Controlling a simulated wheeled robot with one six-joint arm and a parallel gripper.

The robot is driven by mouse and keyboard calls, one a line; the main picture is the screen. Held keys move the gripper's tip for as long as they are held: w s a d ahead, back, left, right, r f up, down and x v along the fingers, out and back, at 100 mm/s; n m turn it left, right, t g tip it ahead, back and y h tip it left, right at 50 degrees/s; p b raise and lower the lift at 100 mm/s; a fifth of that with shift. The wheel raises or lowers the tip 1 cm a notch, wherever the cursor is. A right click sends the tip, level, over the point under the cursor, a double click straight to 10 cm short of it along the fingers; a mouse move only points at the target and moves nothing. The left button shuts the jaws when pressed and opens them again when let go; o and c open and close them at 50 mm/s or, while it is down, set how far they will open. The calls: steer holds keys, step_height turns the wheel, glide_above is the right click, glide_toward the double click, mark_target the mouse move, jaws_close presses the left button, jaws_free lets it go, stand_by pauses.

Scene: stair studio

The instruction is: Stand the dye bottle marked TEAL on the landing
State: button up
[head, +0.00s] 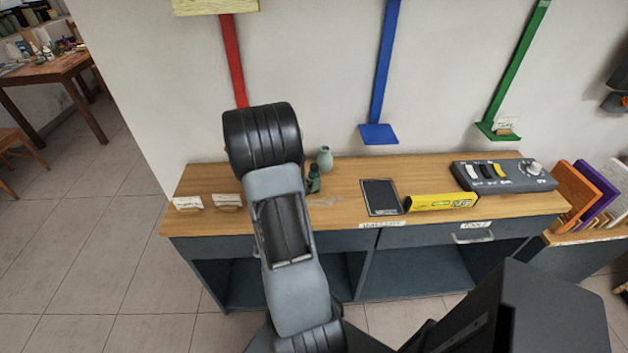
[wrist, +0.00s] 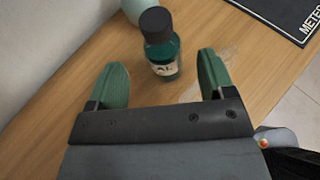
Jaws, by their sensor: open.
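A small dark teal bottle (head: 314,181) with a black cap stands upright on the wooden counter, just right of my arm in the head view. In the wrist view the bottle (wrist: 164,58) shows a pale label of which only the end, like "AL", is readable. My gripper (wrist: 163,78) is open, its two green fingers spread on either side of the bottle's lower part. I cannot tell whether the bottle is fully between them; no contact shows. The gripper is hidden behind my arm in the head view. No surface is clearly identifiable as the landing.
A pale green vase (head: 325,158) stands close behind the bottle. A blue ledge (head: 378,134) and a green ledge (head: 497,132) are on the wall.

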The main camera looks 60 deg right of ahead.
mark_target(311, 177)
steer(key=shift+x, duration=2.3)
steer(key=shift+s, duration=0.1)
steer(key=c, duration=1.2)
